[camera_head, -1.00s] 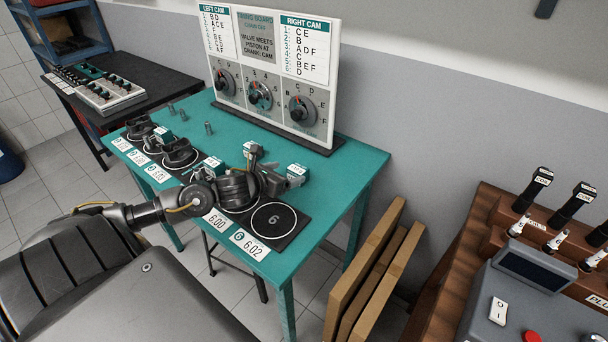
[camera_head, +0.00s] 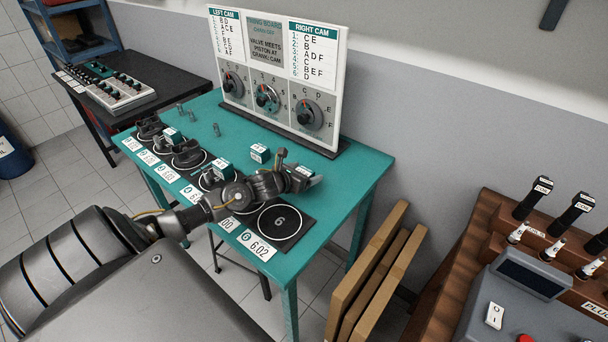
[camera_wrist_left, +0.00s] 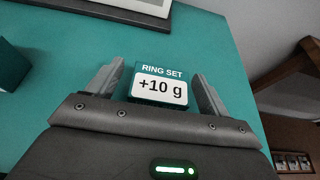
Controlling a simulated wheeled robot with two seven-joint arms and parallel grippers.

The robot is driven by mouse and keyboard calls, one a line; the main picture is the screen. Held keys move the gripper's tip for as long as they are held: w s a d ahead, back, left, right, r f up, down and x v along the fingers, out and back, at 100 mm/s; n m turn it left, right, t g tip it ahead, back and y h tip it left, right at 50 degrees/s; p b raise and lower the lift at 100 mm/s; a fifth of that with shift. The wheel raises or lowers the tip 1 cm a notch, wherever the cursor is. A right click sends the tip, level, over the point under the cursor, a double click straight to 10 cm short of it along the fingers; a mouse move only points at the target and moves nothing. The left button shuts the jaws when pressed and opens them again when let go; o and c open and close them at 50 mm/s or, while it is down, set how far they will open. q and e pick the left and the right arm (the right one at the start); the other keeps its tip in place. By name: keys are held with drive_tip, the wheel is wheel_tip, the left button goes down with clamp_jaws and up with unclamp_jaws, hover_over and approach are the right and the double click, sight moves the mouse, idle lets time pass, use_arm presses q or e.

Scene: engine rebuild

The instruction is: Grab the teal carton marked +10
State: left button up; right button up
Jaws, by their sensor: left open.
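The teal carton (camera_wrist_left: 159,88) has a white label reading "RING SET +10 g". In the left wrist view it stands between the fingers of my left gripper (camera_wrist_left: 158,82), with a gap visible on each side. In the head view this carton (camera_head: 306,171) is on the teal table's right part, partly hidden by my left gripper (camera_head: 300,180). The left gripper is open around the carton and holds nothing. My right gripper is not in view.
Another teal carton (camera_head: 260,153) stands just left of the gripper, and one (camera_head: 222,168) is farther left. Black ring mats with pistons line the table's front edge. The cam board (camera_head: 280,75) stands behind. The table's right end (camera_head: 355,185) is clear.

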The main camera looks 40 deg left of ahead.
use_arm(q)
drive_tip(key=shift+x, duration=0.8)
drive_tip(key=shift+c, duration=0.3)
drive_tip(key=c, duration=1)
drive_tip(key=shift+r, duration=0.15)
